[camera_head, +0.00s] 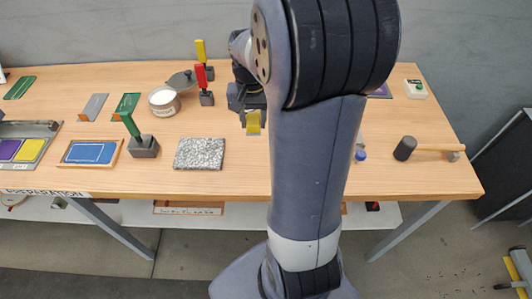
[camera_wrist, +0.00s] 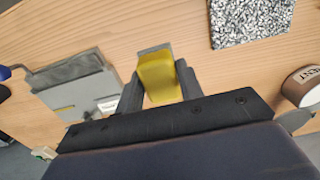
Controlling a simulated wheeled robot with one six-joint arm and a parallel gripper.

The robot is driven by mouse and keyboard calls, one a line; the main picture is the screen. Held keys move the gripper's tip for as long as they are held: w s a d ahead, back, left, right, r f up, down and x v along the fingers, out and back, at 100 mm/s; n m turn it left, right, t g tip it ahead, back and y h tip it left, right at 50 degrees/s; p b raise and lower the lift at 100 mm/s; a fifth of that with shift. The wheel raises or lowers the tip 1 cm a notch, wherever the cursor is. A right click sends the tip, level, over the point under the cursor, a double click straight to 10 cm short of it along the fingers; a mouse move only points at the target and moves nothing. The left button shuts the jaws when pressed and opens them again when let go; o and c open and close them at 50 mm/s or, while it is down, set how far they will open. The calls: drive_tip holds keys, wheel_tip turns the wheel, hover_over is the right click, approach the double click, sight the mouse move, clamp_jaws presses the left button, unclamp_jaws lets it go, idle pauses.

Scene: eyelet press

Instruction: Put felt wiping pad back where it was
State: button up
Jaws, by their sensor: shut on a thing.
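My gripper (camera_head: 252,108) is shut on a small yellow and grey pad (camera_head: 253,123), which I take to be the felt wiping pad. In the wrist view the pad's yellow face (camera_wrist: 160,78) sits between the two fingers of my gripper (camera_wrist: 160,92), with a grey strip along its far end. It is over the middle of the wooden table (camera_head: 240,180), behind and to the right of a speckled grey slab (camera_head: 199,154). I cannot tell how high it is held, or see any marked place for it.
A white tin (camera_head: 164,101), a red-handled tool (camera_head: 203,85) and a green-handled stamp (camera_head: 144,145) stand to the left. A black-headed mallet (camera_head: 405,149) lies right. The wrist view shows a grey device (camera_wrist: 80,85) at left. My arm hides part of the table.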

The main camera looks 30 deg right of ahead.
sight(256, 152)
drive_tip(key=shift+s+d+f, duration=0.15)
drive_tip(key=shift+d+f, duration=0.05)
drive_tip(key=shift+f, duration=0.2)
wheel_tip(256, 152, down, 9)
drive_tip(key=shift+f+p, duration=0.1)
drive_tip(key=shift+p, duration=0.35)
drive_tip(key=shift+f, duration=0.25)
drive_tip(key=o, duration=1)
drive_tip(key=shift+r, duration=0.1)
drive_tip(key=shift+c, duration=0.2)
wheel_tip(256, 152, up, 12)
drive_tip(key=shift+r, duration=0.2)
